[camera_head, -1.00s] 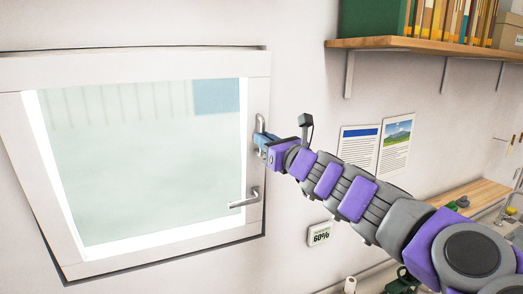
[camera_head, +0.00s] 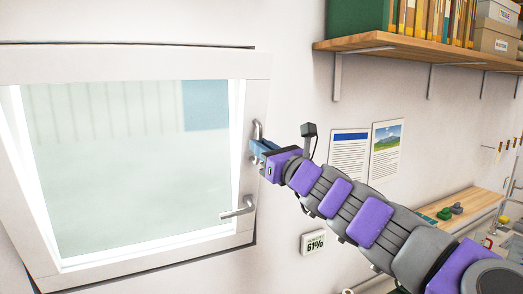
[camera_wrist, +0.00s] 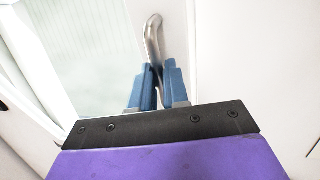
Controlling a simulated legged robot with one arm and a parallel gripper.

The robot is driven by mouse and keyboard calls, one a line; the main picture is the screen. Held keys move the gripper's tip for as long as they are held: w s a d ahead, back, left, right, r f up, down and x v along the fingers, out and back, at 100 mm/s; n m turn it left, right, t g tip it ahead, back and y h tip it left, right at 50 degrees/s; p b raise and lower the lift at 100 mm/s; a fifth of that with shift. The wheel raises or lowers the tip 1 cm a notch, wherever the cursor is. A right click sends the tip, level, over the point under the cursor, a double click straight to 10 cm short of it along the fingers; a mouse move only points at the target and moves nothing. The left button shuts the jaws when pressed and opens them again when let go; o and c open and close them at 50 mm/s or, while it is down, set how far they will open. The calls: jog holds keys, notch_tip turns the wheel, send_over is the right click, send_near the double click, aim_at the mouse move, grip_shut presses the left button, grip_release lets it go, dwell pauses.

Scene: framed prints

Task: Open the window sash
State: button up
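The white-framed window sash (camera_head: 256,95) fills the left of the head view and stands slightly out from the wall, with a dark gap along its top and lower edges. A metal pull handle (camera_head: 258,128) is upright on its right stile. My gripper (camera_head: 260,148) is at this pull handle. In the wrist view, the blue fingers of my gripper (camera_wrist: 157,85) close around the lower part of the pull handle (camera_wrist: 153,38), which passes between them. A lever handle (camera_head: 238,208) below points left, roughly level.
A wooden shelf (camera_head: 400,48) with books and boxes is at the upper right. A wooden counter (camera_head: 465,205) is at the lower right.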

jog(key=o, duration=0.4)
jog(key=v, duration=1.7)
jog(key=shift+d, duration=0.2)
jog(key=shift+f, duration=0.1)
